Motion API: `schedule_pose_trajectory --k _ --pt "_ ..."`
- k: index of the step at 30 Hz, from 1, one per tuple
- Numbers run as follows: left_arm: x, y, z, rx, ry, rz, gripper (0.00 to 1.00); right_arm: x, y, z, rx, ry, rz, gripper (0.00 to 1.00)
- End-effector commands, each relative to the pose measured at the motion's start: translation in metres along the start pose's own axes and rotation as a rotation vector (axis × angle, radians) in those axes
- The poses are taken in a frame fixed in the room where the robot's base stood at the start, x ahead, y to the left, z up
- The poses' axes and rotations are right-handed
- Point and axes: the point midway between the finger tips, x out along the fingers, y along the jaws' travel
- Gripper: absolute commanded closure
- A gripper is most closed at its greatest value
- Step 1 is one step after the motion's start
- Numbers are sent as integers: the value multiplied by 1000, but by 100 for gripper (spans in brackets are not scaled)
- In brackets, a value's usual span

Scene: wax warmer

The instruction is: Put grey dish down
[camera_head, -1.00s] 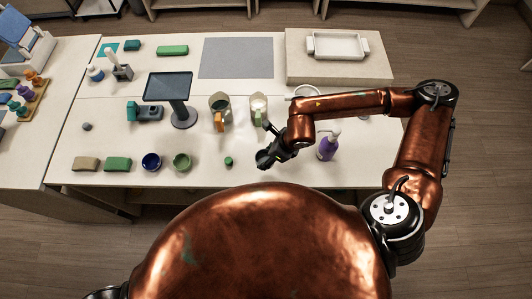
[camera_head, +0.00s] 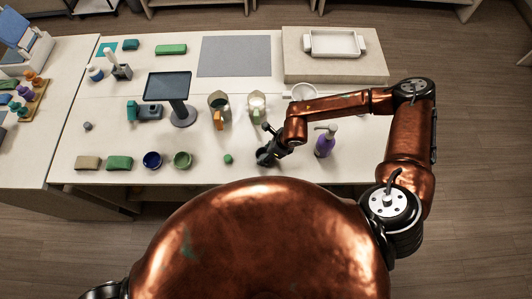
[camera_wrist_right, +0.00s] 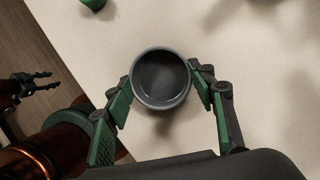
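The grey dish (camera_wrist_right: 161,80) is a small round bowl, seen from above in the right wrist view. My right gripper (camera_wrist_right: 161,76) has its green-padded fingers on opposite sides of the dish and appears shut on it. In the head view the dish (camera_head: 264,158) is a dark shape by the right gripper (camera_head: 268,147), near the table's front edge. I cannot tell whether its base touches the table. My left gripper (camera_wrist_right: 45,81) shows at the left of the right wrist view, away from the table, with its fingers apart and empty.
A small green lump (camera_head: 228,159) lies left of the dish. A purple pump bottle (camera_head: 325,142) stands to the right. Two jugs (camera_head: 219,106) (camera_head: 256,106) and a white pan (camera_head: 302,92) stand behind. The tabletop (camera_head: 310,170) around the dish is clear.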

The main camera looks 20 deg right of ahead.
Motion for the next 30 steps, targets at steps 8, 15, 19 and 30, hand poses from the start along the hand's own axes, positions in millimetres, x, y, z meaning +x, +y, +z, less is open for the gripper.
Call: schedule_pose_trajectory --k 8,15,19,30 --pt "0 0 0 0 0 0 60 0 0 0 0 0 0 33" --pt "-1 0 0 0 0 0 60 -1 0 0 0 0 0 33" --pt "2 0 1 0 -1 0 60 -10 -1 -1 2 0 -1 33" --pt "19 1 3 0 -2 0 60 -82 -1 -1 1 -1 -2 33"
